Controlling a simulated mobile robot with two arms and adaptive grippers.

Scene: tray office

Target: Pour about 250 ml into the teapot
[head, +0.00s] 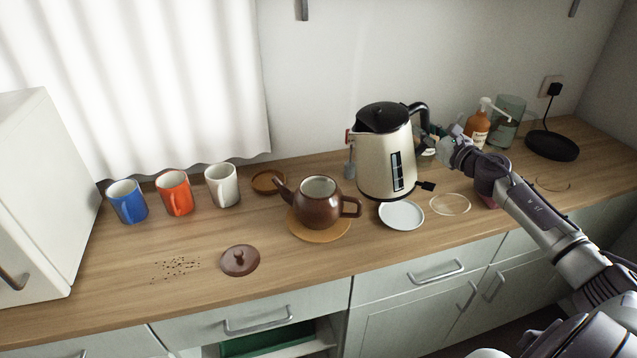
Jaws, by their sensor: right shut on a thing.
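A brown teapot (322,210) stands without its lid on a round tan mat (318,231), spout to the left and handle to the right. Its brown lid (240,261) lies on the counter to the front left. A cream kettle (381,155) with a black lid and black handle is just right of the teapot, upright, seemingly held above the counter. My right gripper (433,144) is shut on the kettle's handle; its fingers are partly hidden. The water inside the kettle cannot be seen. My left gripper is not in view.
Blue (128,202), orange (174,194) and white mugs (222,187) stand at the left. Dark crumbs (176,267) lie in front. A white saucer (401,215) and clear disc (450,204) are right of the teapot. A pump bottle (478,128) and black kettle base (551,146) are behind right.

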